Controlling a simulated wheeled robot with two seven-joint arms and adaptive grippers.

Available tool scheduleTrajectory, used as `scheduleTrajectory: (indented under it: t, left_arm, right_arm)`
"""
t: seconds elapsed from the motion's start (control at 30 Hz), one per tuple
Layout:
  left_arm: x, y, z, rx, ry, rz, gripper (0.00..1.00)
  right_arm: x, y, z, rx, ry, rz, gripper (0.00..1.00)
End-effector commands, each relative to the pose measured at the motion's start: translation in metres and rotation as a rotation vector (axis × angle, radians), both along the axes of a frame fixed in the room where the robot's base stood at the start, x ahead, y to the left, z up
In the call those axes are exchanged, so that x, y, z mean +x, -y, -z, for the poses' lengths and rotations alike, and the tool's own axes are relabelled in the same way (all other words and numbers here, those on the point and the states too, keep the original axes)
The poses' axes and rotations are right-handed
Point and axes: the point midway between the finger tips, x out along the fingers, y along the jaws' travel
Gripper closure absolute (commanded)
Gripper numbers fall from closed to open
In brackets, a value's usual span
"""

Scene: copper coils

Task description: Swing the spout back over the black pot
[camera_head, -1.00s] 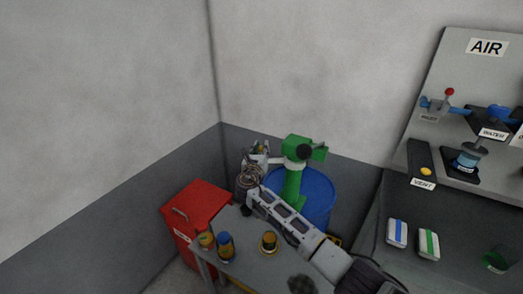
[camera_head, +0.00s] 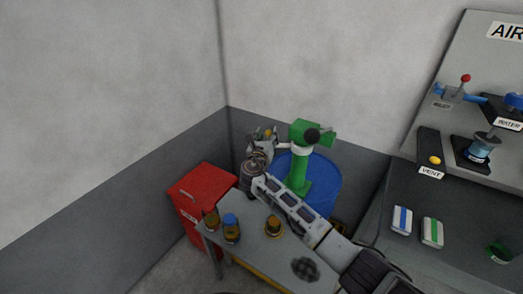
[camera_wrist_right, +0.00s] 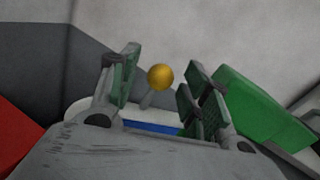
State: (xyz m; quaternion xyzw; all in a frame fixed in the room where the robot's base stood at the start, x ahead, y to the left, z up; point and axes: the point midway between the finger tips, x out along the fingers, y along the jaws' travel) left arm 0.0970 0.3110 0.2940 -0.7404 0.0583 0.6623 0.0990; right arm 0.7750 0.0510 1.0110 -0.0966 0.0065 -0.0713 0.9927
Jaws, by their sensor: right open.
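The green stand (camera_head: 300,170) with a green head rises at the blue drum. A gold ball knob (camera_wrist_right: 160,77) on a short grey stem lies between the fingers of my right gripper (camera_wrist_right: 158,88) in the right wrist view, with clear gaps on both sides. In the head view, my right gripper (camera_head: 264,140) is open just left of the green head. The green body (camera_wrist_right: 255,107) is right of the fingers in the wrist view. I cannot make out the spout's outlet. A dark round thing (camera_head: 305,269) lies on the table; I cannot tell whether it is the black pot.
The blue drum (camera_head: 325,187) stands behind my right arm. A red cabinet (camera_head: 203,190) is at the left by the wall. The small grey table (camera_head: 258,252) holds a blue-topped jar (camera_head: 231,229) and a gold-topped piece (camera_head: 273,227). A bench with valves is at right.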

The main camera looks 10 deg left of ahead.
Motion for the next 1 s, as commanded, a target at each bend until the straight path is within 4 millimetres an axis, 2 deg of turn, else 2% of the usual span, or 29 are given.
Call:
scheduleTrajectory:
  t: [0.8, 1.0]
  left_arm:
    - [-0.001, -0.001, 0.0, 0.0, -0.001, 0.0, 1.0]
    - [-0.001, -0.001, 0.0, 0.0, -0.001, 0.0, 1.0]
  right_arm:
    - [-0.08, -0.012, 0.0, 0.002, 0.0, -0.001, 0.53]
    - [-0.094, -0.014, 0.0, 0.001, 0.001, 0.0, 0.53]
